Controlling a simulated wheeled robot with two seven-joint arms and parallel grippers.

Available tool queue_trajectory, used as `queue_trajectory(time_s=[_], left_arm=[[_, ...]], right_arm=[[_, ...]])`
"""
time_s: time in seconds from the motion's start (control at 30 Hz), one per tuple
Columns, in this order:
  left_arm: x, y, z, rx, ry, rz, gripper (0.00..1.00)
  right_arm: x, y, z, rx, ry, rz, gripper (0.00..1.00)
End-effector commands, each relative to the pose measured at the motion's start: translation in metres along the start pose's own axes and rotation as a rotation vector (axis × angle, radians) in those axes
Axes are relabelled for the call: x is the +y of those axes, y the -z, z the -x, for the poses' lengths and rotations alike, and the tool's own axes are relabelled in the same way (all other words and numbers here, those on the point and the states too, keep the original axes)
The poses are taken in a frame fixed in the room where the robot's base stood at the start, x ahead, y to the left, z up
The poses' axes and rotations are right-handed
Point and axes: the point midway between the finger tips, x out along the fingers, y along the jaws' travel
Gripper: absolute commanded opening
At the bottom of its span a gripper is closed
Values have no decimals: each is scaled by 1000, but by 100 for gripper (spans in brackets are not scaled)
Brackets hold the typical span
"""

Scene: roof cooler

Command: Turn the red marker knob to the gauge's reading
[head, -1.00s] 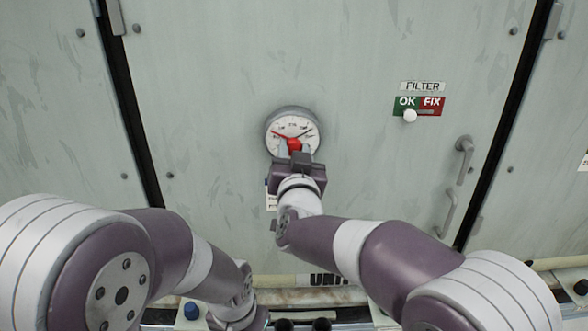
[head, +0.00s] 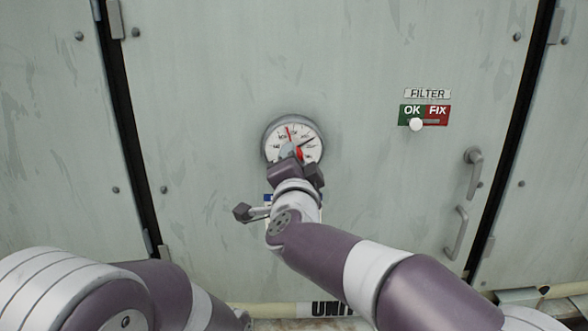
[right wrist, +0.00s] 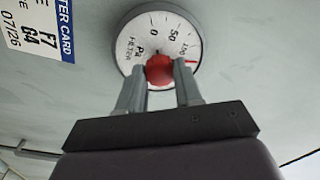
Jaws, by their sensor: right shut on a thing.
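The round gauge (head: 279,130) is on the pale cabinet door, with a white dial. Its black needle (head: 307,140) points to the upper right. The red pointer (head: 289,133) points nearly straight up, slightly left, so the two are apart. In the right wrist view, the red knob (right wrist: 159,70) sits between the fingers of my right gripper (right wrist: 160,88), which is shut on it. There its red pointer (right wrist: 190,62) lies near the 100 mark. The black needle is not clear there. In the head view my right gripper (head: 294,160) hides the lower dial. My left gripper is out of view.
A filter card (right wrist: 38,28) is on the door beside the gauge. A FILTER slider with a white knob (head: 416,125) and a handle (head: 474,165) are to the right. A pale pipe (head: 270,311) runs along the bottom. The door above the gauge is clear.

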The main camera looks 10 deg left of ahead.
Motion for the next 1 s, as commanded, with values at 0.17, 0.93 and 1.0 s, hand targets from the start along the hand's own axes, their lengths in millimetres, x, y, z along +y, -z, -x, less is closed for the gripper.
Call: queue_trajectory(time_s=[0.17,0.93,1.0], left_arm=[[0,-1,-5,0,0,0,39],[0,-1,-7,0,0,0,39],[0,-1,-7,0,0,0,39]], right_arm=[[-1,1,0,6,1,-60,4],[-1,1,0,7,-3,-93,60],[-1,1,0,6,-3,-93,60]])
